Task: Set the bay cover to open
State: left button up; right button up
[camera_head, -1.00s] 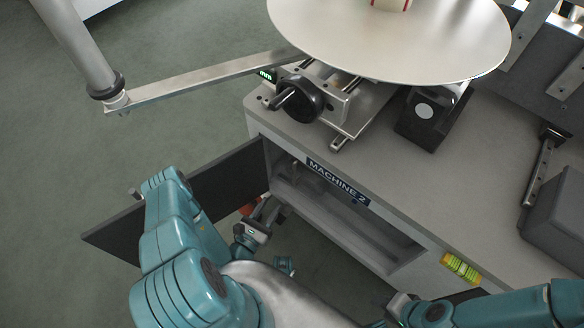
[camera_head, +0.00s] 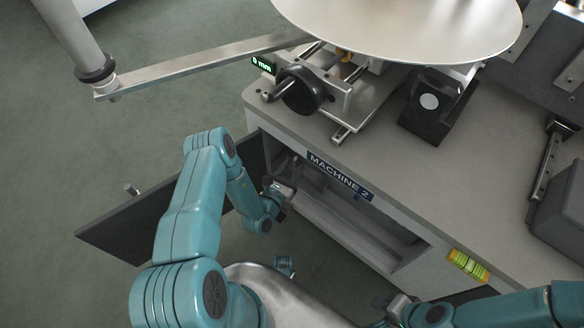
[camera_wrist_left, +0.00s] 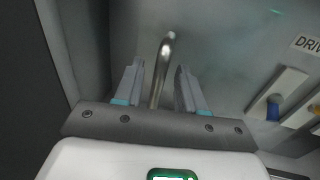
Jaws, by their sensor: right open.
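The bay cover (camera_head: 120,226) is a dark flat panel at the left of the bay. It stands swung out from the front of the machine, with a small metal knob on it. My left arm hides part of it. The bay (camera_head: 365,225) below the "MACHINE 2" label is uncovered. My left gripper (camera_head: 284,188) is at the bay's left end. In the left wrist view, its fingers (camera_wrist_left: 157,88) are apart, with a bent metal rod (camera_wrist_left: 162,68) showing between them; contact is unclear. My right gripper (camera_head: 392,312) is low in the head view, mostly cut off, and open.
A black hand crank (camera_head: 303,92) and a large pale disc (camera_head: 405,25) are above the bay. A metal bar (camera_head: 205,63) reaches left to a post. A yellow-green level (camera_head: 468,265) is on the machine's front edge. Blue and orange switches (camera_wrist_left: 274,106) show at the wrist view's right.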

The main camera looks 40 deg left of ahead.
pick_arm(q)
jog(key=shift+c, duration=0.4)
grip_shut()
jog(key=a, duration=0.5)
jog(key=shift+w+b, duration=0.2)
jog(key=shift+b, duration=0.2)
jog(key=shift+o, duration=0.4)
grip_release()
